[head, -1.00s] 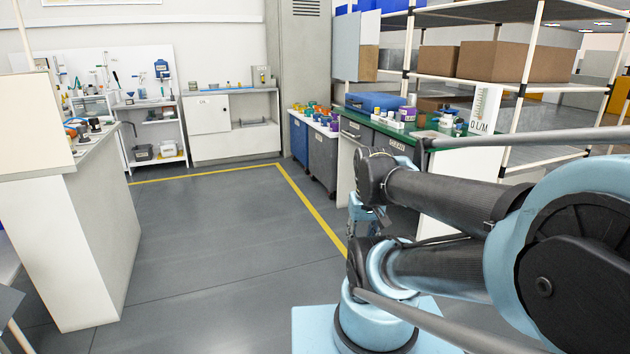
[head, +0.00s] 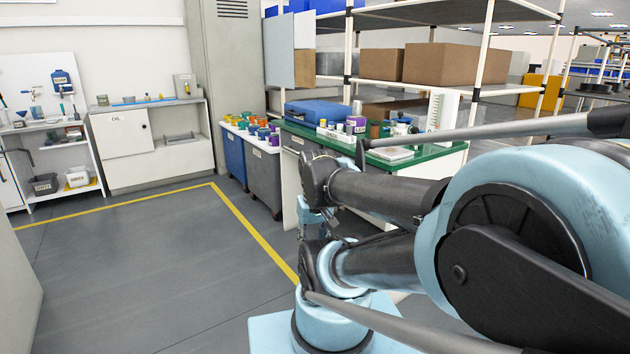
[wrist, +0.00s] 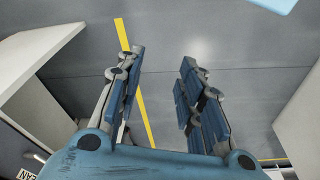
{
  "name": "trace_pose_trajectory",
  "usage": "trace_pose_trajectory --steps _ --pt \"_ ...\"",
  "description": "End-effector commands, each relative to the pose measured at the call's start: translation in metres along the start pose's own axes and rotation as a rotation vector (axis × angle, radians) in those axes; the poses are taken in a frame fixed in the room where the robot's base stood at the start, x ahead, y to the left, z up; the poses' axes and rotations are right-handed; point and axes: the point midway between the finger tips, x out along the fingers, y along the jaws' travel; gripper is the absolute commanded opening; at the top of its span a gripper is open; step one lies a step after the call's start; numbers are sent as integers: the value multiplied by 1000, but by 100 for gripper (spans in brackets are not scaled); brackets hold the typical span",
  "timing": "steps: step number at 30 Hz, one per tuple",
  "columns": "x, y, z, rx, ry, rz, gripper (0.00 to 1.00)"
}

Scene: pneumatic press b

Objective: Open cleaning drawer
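The green-topped workbench (head: 330,137) stands right of centre in the head view. My arm hides the rest of that front, and I cannot read which drawer is the cleaning one. My gripper (wrist: 165,100) is open and empty in the wrist view, its blue-padded fingers apart above the grey floor. In the head view only a little of it shows, below my arm's end and in front of the bench.
A blue case (head: 318,112) and small bottles sit on the bench. Grey (head: 258,175) and blue (head: 233,158) bins stand left of it. A white OIL cabinet (head: 122,137) and a shelf with tubs are further left. The floor inside the yellow line (head: 245,228) is clear.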

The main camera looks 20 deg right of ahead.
Motion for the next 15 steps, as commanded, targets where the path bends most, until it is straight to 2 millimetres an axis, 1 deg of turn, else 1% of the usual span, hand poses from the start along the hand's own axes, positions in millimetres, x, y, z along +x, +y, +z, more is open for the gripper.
trace_pose_trajectory --steps 10,12,15 --pt "0 0 0 0 0 0 35" --pt "-7 1 6 -2 11 5 35" --pt "-10 6 -2 -10 10 27 35"
